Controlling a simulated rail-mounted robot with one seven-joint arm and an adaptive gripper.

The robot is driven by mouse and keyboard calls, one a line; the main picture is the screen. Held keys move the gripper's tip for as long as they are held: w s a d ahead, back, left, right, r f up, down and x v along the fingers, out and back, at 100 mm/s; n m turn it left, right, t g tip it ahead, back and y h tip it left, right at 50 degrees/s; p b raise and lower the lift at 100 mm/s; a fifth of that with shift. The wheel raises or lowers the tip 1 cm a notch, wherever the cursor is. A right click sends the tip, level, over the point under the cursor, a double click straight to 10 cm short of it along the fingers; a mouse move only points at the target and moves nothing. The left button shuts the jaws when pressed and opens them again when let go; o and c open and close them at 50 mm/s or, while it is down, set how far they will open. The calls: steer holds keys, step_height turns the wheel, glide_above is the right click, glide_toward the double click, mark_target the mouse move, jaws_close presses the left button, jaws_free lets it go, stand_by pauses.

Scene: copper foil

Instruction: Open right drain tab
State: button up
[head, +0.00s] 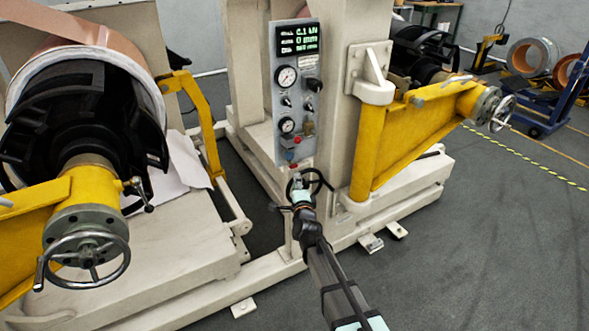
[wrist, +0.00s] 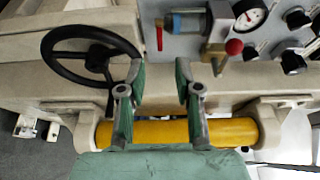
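In the wrist view, a small fitting with a blue cylinder (wrist: 188,22) sits at the lower edge of the control panel. A thin red tab (wrist: 160,38) hangs at its left end, and a red ball knob (wrist: 233,47) is on its right. I cannot tell for sure which is the right drain tab. My gripper (wrist: 160,72) is open and empty; its two green-grey fingers stand apart below the fitting, seemingly not touching it. In the head view my gripper (head: 301,194) is low in front of the column, under the panel (head: 297,95); its fingers are hard to make out.
A black handwheel (wrist: 92,57) is just left of my fingers in the wrist view. A yellow bar (wrist: 232,132) runs behind the gripper's base. Panel knobs and a gauge (wrist: 251,15) are at upper right. Yellow arms with handwheels (head: 88,256) flank the machine; open floor is right.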

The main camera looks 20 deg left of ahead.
mark_target(293, 165)
steer(key=p+x, duration=0.1)
steer(key=x, duration=0.6)
steer(key=shift+w+a, duration=0.15)
steer(key=shift+w, duration=0.2)
jaws_close()
